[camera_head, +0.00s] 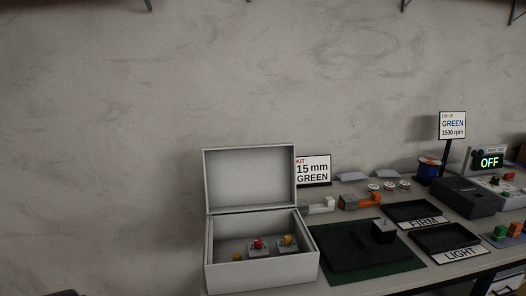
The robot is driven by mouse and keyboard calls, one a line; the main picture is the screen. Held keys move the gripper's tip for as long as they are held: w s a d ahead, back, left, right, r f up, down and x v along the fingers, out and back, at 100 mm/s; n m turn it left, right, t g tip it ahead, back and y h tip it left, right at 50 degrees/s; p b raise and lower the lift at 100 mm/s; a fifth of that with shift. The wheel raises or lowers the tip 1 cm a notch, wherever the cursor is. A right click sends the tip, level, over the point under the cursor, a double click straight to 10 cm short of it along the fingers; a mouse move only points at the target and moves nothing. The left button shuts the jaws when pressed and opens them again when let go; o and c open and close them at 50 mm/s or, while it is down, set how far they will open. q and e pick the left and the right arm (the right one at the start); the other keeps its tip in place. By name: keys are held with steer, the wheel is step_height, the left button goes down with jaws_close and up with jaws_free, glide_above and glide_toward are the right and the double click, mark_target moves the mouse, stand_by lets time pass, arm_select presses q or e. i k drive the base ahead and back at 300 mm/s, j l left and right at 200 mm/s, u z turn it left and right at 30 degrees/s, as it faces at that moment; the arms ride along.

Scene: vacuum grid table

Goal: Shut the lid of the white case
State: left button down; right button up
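The white case (262,274) stands at the left end of the table, at the bottom middle of the head view. Its lid (249,178) is open and stands nearly upright at the back edge. Inside the case are a red piece (258,243) and a yellow piece (288,240) on light blocks, and another yellow piece (237,256) at the left. Neither of my grippers can be made out in this view.
A dark green mat (372,268) with a black device (383,231) lies right of the case. Black trays marked FIRM (412,212) and LIGHT (450,238) stand farther right. A KIT sign (313,170) stands close behind the case's right side.

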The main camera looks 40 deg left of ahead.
mark_target(252, 176)
steer(key=j, duration=1.2)
steer(key=i+j, duration=0.1)
steer(key=j, duration=1.1)
